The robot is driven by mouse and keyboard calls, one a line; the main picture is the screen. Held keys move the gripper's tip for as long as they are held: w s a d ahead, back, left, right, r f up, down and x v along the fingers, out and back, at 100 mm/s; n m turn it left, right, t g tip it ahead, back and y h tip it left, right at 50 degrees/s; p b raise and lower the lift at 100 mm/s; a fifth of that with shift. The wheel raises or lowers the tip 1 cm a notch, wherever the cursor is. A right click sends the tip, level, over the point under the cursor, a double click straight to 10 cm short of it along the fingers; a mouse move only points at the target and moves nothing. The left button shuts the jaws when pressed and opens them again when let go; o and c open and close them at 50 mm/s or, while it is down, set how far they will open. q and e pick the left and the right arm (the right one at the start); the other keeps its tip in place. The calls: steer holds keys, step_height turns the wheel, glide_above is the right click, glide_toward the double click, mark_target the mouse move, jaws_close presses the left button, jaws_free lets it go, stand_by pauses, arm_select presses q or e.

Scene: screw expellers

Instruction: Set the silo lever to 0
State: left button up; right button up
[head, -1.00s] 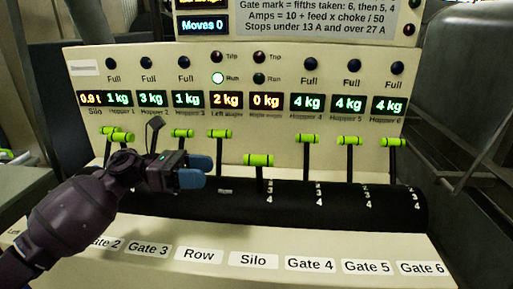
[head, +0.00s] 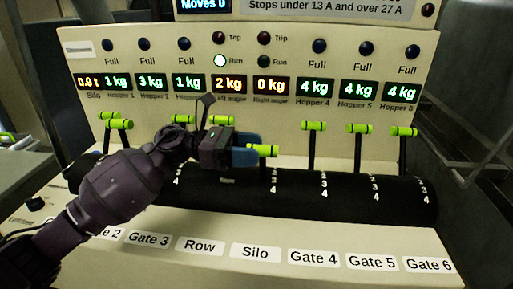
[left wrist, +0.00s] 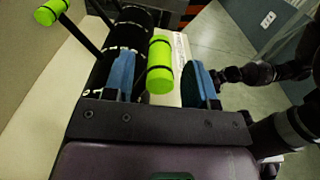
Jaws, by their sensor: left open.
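The silo lever's green handle (head: 263,150) is above the "Silo" label (head: 255,253) in the head view. It sits lower than the neighbouring handles. My left gripper (head: 246,150) is right at this handle, coming from the left. In the left wrist view, the blue fingertips (left wrist: 163,80) are open, with a green handle (left wrist: 160,65) between them and visible gaps on both sides. The lever's stem is mostly hidden in the head view. A dark jointed arm (left wrist: 270,72) shows at the right of the left wrist view; its gripper is unclear.
Other green-handled levers stand close by, including the row lever (head: 220,120) just left and the gate 4 lever (head: 314,126) to the right. A black drum (head: 350,190) with number marks lies below them. The display panel (head: 370,130) rises behind.

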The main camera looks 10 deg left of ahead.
arm_select(q)
steer(key=shift+d, duration=0.8)
jaws_close()
